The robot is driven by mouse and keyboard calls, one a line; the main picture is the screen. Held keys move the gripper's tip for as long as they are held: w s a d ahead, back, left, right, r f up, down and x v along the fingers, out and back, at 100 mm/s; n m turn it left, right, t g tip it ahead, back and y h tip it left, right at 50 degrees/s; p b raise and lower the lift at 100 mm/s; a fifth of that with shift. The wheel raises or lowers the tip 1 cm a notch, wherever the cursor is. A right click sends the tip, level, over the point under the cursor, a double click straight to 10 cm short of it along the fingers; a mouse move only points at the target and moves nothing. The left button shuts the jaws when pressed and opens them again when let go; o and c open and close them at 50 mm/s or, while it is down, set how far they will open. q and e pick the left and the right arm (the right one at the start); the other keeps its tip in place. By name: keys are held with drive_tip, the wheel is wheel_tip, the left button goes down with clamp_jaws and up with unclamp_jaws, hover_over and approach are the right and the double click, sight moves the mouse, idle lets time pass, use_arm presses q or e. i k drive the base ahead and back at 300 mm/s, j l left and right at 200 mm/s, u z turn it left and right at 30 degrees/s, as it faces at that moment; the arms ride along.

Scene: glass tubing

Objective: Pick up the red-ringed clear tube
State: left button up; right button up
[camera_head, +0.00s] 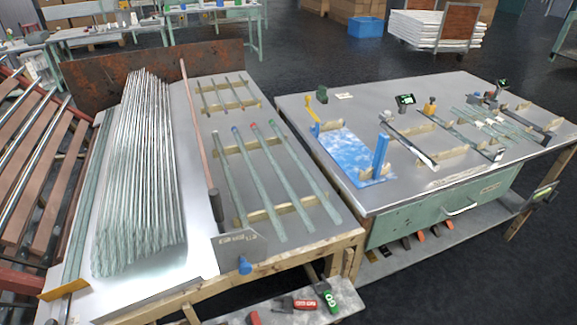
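The red-ringed clear tube (281,176) lies among several long pale-green clear tubes across two wooden notched supports on the left table. A small red mark shows at its far end. A blue-marked tube (259,184) lies to its left and another tube (306,173) to its right, with gaps between them. The near end of the red-ringed tube reaches past the near support (262,214). Neither of my grippers is in view.
A large bundle of glass tubes (140,170) fills the left of this table. A thin brown rod (198,130) lies between it and the supports. A grey plate (240,246) stands at the near edge. The right table (400,194) holds a blue-white pad and more tubing.

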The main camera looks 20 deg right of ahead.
sight(304, 216)
drive_tip(key=l+z, duration=0.15)
drive_tip(key=l, duration=0.35)
drive_tip(key=l+z, duration=0.2)
drive_tip(key=l, duration=0.3)
drive_tip(key=i+l+z, duration=0.15)
drive_tip(key=l, duration=0.3)
drive_tip(key=l+z, duration=0.2)
drive_tip(key=l, duration=0.3)
drive_tip(key=i+l+z, duration=0.15)
drive_tip(key=l, duration=0.3)
drive_tip(key=i+l+z, duration=0.15)
drive_tip(key=l, duration=0.3)
